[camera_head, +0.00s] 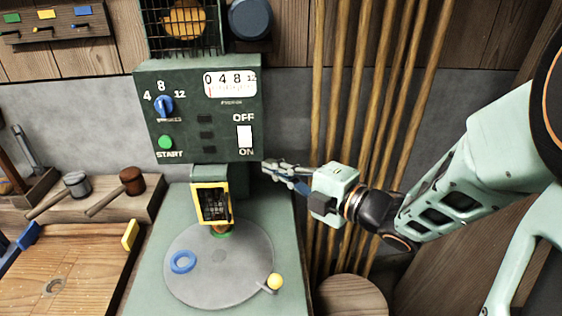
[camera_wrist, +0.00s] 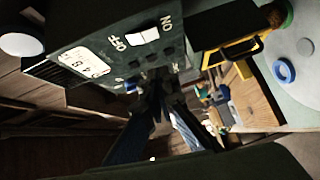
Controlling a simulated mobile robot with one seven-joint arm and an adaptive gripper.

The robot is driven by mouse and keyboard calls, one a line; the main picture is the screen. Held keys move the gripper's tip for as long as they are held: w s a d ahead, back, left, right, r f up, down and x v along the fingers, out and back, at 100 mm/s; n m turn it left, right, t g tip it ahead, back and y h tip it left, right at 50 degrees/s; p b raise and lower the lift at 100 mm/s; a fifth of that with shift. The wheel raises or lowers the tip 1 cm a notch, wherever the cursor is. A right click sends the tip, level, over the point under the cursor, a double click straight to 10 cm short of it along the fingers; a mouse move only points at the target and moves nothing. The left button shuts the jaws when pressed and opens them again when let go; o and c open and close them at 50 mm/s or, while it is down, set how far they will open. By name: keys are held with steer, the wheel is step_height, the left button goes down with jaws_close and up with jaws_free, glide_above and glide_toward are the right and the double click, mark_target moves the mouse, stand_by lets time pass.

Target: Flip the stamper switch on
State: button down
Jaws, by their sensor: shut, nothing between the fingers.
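The stamper's dark green control box (camera_head: 180,95) stands in the middle of the head view. Its white rocker switch (camera_head: 244,136) sits at the right of the front panel, between the OFF label above and the ON label below. I cannot tell which end is pressed in. The switch also shows in the wrist view (camera_wrist: 144,36), unobstructed. My gripper (camera_head: 267,168) is shut and empty. Its fingertips are by the panel's lower right corner, below and right of the ON label. In the wrist view the fingertips (camera_wrist: 155,82) lie below the switch; contact with the box cannot be told.
The panel also has a blue dial (camera_head: 163,106), a green START button (camera_head: 165,142) and a gauge (camera_head: 230,84). Below are a yellow-framed guard (camera_head: 212,204) and a round plate (camera_head: 200,285) with a blue ring (camera_head: 183,262). Wooden poles (camera_head: 372,100) stand behind my gripper.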

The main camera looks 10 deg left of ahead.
mark_target(243, 146)
steer(key=shift+w+a+f+p, duration=0.15)
steer(key=shift+w+a+f, duration=0.05)
steer(key=shift+w+a, duration=0.95)
steer(key=shift+w+a+f+p, duration=0.15)
steer(key=shift+w+a+p, duration=0.05)
steer(key=shift+w+a, duration=1)
steer(key=shift+w+a+f+p, duration=0.2)
steer(key=shift+w+a, duration=0.75)
steer(key=shift+w, duration=0.35)
steer(key=shift+f+b, duration=0.1)
steer(key=shift+b, duration=0.25)
steer(key=b, duration=0.2)
steer(key=shift+w+f+b, duration=0.2)
steer(key=shift+w+b, duration=0.1)
steer(key=shift+b, duration=0.05)
steer(key=shift+r+p, duration=0.2)
steer(key=shift+p, duration=0.1)
steer(key=shift+a, duration=0.1)
